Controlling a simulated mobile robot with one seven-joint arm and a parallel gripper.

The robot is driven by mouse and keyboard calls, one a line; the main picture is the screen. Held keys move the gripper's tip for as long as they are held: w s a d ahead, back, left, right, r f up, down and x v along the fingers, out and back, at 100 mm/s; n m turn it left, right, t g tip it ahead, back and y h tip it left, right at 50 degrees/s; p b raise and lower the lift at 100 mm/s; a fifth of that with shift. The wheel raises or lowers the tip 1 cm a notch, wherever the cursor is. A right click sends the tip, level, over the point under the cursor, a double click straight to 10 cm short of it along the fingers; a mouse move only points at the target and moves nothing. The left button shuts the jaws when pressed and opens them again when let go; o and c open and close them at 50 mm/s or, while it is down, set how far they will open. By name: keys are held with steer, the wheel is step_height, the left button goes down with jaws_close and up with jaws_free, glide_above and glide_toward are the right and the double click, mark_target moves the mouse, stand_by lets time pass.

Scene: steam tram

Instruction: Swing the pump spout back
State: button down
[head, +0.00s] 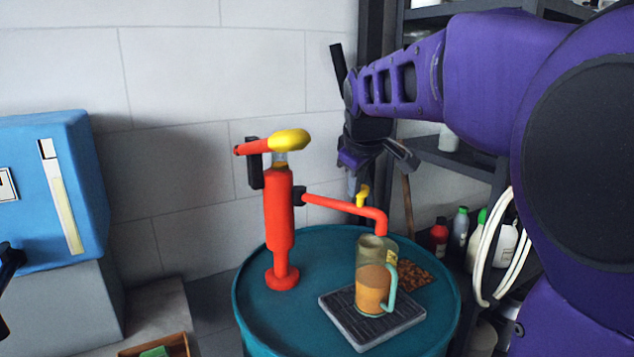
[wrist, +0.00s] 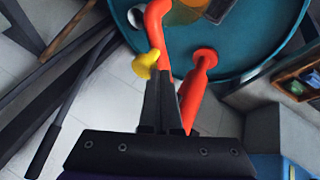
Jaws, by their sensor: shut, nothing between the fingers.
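The red hand pump (head: 280,215) with a yellow handle grip (head: 289,140) stands upright on a teal drum top (head: 255,310). Its red spout (head: 345,206) reaches to the right and bends down over a clear jug (head: 371,250) holding amber liquid. A yellow knob (head: 363,194) stands on the spout. My gripper (head: 352,187) is shut and empty, its tips close behind and left of the knob. In the wrist view the shut fingers (wrist: 163,75) lie beside the yellow knob (wrist: 146,64) and the spout (wrist: 156,20); I cannot tell whether they touch.
The jug stands on a grey grated tray (head: 385,330). A brown patch (head: 416,275) lies behind it on the drum. Bottles (head: 460,238) stand at right near shelving and white hoops (head: 490,245). A blue cabinet (head: 55,190) is at left. The drum's front left is clear.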

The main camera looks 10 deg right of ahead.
steer(key=w+d+n+y+p, duration=0.2)
steer(key=w+n+p, duration=0.1)
steer(key=w, duration=0.4)
steer(key=w+d+n+y+p, duration=0.1)
steer(key=w+d+n+p, duration=0.2)
steer(key=w, duration=0.5)
steer(key=shift+d+g+y+p, duration=0.3)
steer(key=shift+g+y, duration=0.1)
steer(key=shift+a+r, duration=0.1)
steer(key=shift+r, duration=0.05)
steer(key=shift+r, duration=0.15)
